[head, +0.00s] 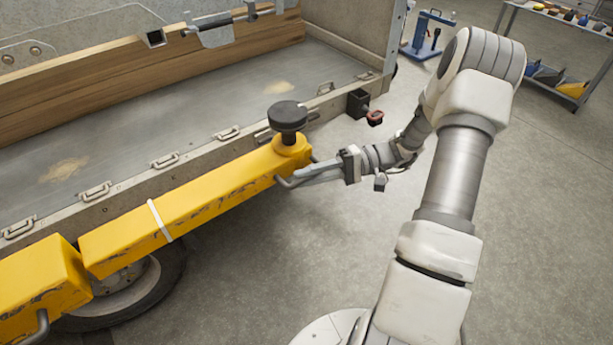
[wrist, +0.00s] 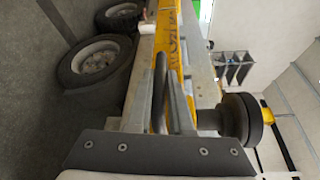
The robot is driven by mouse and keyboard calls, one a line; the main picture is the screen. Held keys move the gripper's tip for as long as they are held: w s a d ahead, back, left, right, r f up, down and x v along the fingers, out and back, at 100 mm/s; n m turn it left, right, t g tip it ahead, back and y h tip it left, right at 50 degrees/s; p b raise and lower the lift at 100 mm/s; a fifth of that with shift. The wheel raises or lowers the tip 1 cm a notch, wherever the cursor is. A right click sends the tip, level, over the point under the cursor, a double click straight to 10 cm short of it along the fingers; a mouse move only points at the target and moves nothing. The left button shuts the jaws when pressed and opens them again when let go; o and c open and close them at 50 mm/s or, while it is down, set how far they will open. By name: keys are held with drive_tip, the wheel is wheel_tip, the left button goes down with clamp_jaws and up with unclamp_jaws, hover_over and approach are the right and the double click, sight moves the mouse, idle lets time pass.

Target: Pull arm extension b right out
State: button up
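The yellow arm extension (head: 205,200) is a scuffed square beam with a white band, running along the side of the trailer bed. A round black pad (head: 288,117) stands on its far end, and it also shows in the wrist view (wrist: 243,118). A dark bar handle (wrist: 160,80) sticks out from the beam's side near that end. My gripper (head: 294,180) reaches it from the right. In the wrist view the two grey fingers lie on either side of the handle and appear closed on it. The exact contact is small and partly hidden.
A second yellow beam (head: 40,285) lies at lower left, with a wheel (head: 130,290) below. The trailer bed (head: 120,160) has a metal rim with several tie-down loops. Floor at right is clear; a shelf (head: 560,45) stands beyond.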

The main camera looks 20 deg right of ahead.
drive_tip(key=shift+o, duration=1.2)
drive_tip(key=shift+d, duration=0.25)
drive_tip(key=shift+o, duration=0.8)
drive_tip(key=shift+a, duration=0.1)
drive_tip(key=s+d+r+p, duration=0.1)
drive_tip(key=d+p, duration=0.1)
drive_tip(key=d, duration=1.5)
drive_tip(key=shift+s+d+r, duration=0.15)
drive_tip(key=shift+s+r, duration=0.1)
drive_tip(key=shift+s, duration=0.1)
